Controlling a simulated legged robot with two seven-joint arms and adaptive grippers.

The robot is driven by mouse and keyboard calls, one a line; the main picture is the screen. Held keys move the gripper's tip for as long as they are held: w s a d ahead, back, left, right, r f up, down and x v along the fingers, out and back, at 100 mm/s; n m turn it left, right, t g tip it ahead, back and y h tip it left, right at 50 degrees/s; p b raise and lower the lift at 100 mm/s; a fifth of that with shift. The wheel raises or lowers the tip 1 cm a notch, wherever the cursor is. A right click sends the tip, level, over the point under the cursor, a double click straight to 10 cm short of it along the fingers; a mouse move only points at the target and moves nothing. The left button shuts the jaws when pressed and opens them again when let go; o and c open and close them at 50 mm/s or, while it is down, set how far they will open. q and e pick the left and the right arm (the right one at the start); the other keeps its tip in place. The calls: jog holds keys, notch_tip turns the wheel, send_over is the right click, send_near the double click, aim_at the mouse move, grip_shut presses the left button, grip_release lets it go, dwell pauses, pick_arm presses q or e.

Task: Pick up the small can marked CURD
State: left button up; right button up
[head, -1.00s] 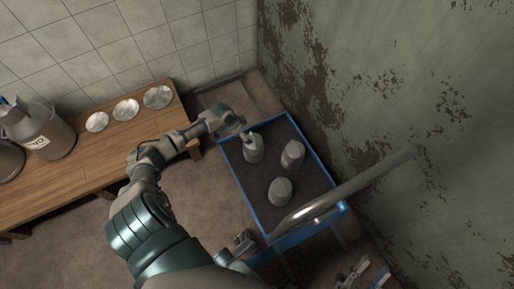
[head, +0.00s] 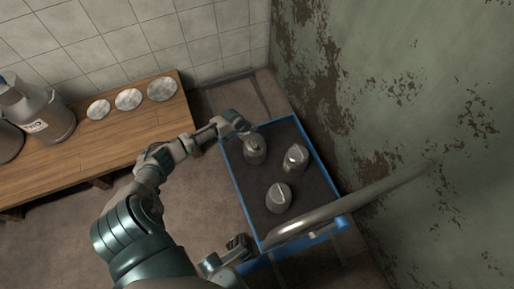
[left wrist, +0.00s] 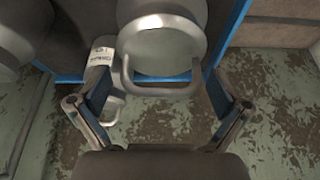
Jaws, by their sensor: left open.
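Three small grey metal cans stand in a blue-edged cart: one at the far left (head: 255,152), one at the right (head: 295,158), one nearer (head: 278,197). I cannot read a CURD mark on any of them. My left gripper (head: 241,127) is at the cart's far left corner, beside the far left can. In the left wrist view the open fingers (left wrist: 160,88) stand on both sides of a can (left wrist: 165,45) and its loop handle. Nothing is gripped. A white label (left wrist: 103,52), too blurred to read, shows by the left finger. My right gripper is not identifiable.
The blue cart (head: 240,190) stands by a peeling green wall, with a curved metal bar (head: 350,200) across its near side. A wooden bench (head: 110,150) at left holds large labelled cans (head: 45,112) and three round lids (head: 129,99).

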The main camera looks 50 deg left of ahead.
pick_arm(q)
jog(key=shift+a, duration=0.15)
jog(key=c, duration=1.6)
jog(key=shift+c, duration=0.3)
jog(key=shift+r, duration=0.1)
